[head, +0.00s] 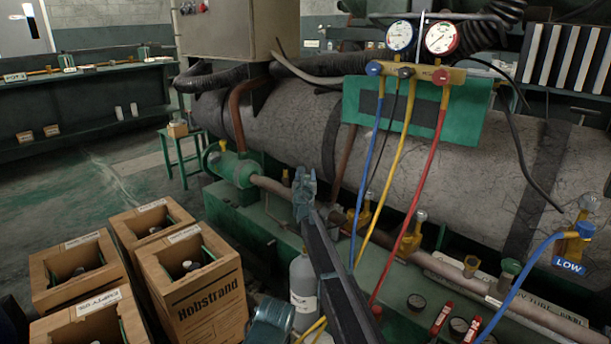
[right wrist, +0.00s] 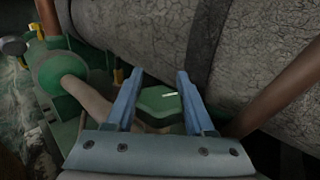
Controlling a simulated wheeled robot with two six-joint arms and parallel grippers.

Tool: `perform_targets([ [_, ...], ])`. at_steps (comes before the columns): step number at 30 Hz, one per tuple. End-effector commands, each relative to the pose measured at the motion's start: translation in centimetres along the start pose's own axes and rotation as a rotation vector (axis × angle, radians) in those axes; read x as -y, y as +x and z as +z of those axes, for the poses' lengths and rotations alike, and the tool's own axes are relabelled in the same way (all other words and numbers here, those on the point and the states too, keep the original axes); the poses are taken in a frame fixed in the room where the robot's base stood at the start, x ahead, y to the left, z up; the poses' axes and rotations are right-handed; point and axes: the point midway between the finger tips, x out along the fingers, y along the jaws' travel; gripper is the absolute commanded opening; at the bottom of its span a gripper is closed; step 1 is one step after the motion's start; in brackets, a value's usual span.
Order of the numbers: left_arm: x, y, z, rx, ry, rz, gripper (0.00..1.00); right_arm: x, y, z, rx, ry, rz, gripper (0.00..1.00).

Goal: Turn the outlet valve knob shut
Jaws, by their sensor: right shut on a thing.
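A green outlet valve knob (right wrist: 158,103) with flat sides and a short pale mark on top shows in the right wrist view. It lies between the two blue fingers of my right gripper (right wrist: 158,76), which is shut on it. In the head view my right gripper (head: 305,183) reaches down beside the large grey tank (head: 275,115), just right of the green pipe fitting (head: 236,168). The gripper hides the knob there.
A gauge manifold (head: 415,72) with blue, yellow and red hoses hangs right of my arm. A grey bottle (head: 303,280) stands close beside my arm. A pipe (head: 275,186) runs along the tank's base.

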Motion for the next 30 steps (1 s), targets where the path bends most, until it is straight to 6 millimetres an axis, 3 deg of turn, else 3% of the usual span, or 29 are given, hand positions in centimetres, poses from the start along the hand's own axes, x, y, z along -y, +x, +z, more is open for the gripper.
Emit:
perform_targets([
  [30, 0.0, 0.0, 0.0, 0.0, 0.0, 0.0, 0.83, 1.5, -0.4, 0.0, 0.0, 0.0, -0.6, 0.0],
])
